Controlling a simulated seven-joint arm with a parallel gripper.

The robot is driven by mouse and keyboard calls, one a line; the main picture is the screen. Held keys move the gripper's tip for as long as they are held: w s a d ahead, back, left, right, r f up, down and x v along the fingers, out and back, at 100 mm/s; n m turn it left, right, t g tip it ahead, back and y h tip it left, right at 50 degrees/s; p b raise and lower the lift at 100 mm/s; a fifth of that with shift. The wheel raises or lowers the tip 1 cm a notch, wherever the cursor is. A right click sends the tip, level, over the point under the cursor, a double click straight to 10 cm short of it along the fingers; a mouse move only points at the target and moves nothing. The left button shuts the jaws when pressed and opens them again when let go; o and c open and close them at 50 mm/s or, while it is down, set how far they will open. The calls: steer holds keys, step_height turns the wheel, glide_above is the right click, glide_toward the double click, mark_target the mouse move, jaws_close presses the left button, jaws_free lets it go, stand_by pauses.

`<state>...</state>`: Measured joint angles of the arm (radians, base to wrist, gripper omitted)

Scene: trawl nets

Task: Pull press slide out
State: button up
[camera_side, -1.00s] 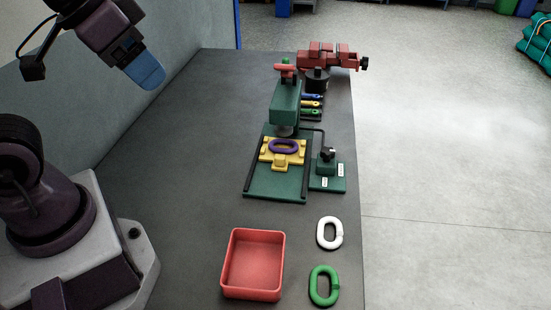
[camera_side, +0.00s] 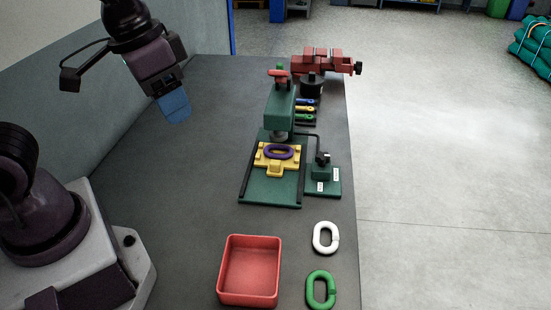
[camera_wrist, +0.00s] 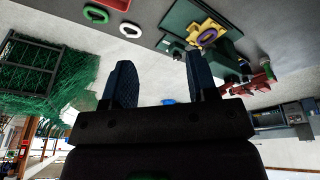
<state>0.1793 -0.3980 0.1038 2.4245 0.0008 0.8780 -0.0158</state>
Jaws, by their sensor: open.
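The green press (camera_side: 280,108) stands on a green base plate (camera_side: 270,193) in the middle of the bench. Its yellow slide (camera_side: 275,170) sits between two dark rails, with a small tab facing the near side. A purple link (camera_side: 278,152) lies on the slide, close to the press ram. My gripper (camera_side: 176,110) is up in the air to the left of the press, apart from it. In the wrist view my gripper (camera_wrist: 158,85) is open and empty, its two dark fingers spread. The yellow slide (camera_wrist: 196,30) also shows there beyond the right finger.
A red tray (camera_side: 249,300), a white link (camera_side: 325,238) and a green link (camera_side: 320,290) lie at the near end. A small green lever box (camera_side: 322,175) adjoins the base plate's right side. A red vise (camera_side: 325,62) stands behind. The bench left of the press is clear.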

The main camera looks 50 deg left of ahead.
steer(key=w+f+n+g, duration=0.2)
steer(key=w+f, duration=0.4)
steer(key=f, duration=0.1)
steer(key=n+t+y, duration=0.2)
steer(key=n+y, duration=0.2)
steer(key=n, duration=0.4)
glide_toward(275, 161)
steer(key=x, duration=0.9)
steer(key=shift+f, duration=0.1)
